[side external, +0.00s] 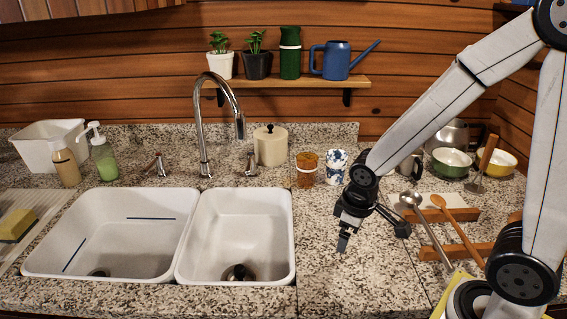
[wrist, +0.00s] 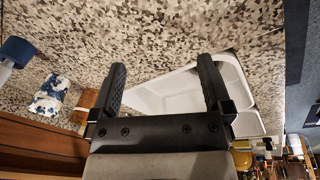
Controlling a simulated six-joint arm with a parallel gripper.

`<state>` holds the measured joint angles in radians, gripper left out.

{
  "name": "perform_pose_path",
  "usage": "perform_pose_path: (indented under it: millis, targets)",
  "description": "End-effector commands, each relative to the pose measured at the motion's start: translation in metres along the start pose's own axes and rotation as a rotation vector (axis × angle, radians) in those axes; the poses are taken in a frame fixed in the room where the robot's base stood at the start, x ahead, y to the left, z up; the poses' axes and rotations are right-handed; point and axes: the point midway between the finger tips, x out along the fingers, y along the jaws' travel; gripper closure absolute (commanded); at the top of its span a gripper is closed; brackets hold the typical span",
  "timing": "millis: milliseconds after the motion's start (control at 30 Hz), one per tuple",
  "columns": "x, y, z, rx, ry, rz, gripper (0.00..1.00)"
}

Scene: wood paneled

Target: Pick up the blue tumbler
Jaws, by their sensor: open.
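A blue-and-white patterned cup (side external: 336,166) stands on the granite counter beside an amber cup (side external: 306,168). In the wrist view the patterned cup (wrist: 52,97) is left of my gripper (wrist: 162,72), with the amber cup (wrist: 90,99) partly hidden by a finger. A solid blue-topped item with a pale lower part (wrist: 17,52) is at the far left there; in the side view my arm seems to hide it. I cannot tell for certain which one is the tumbler. My gripper (side external: 344,240) is open and empty, above the counter in front of the cups.
A double white sink (side external: 240,235) lies left of my gripper. A cream canister (side external: 270,145) stands behind it. Right of my gripper are a wooden rack with a ladle and spoon (side external: 455,230), bowls (side external: 452,162) and a kettle. Counter between sink and rack is clear.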

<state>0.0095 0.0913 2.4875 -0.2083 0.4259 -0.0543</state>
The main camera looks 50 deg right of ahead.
Motion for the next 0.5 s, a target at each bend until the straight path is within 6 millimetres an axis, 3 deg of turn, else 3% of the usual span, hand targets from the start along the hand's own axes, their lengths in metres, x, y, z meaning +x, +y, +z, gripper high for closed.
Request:
perform_pose_path:
  millis: [500]
  targets:
    - [0.036,0.079,-0.021,-0.679,-0.319,0.253,0.0]
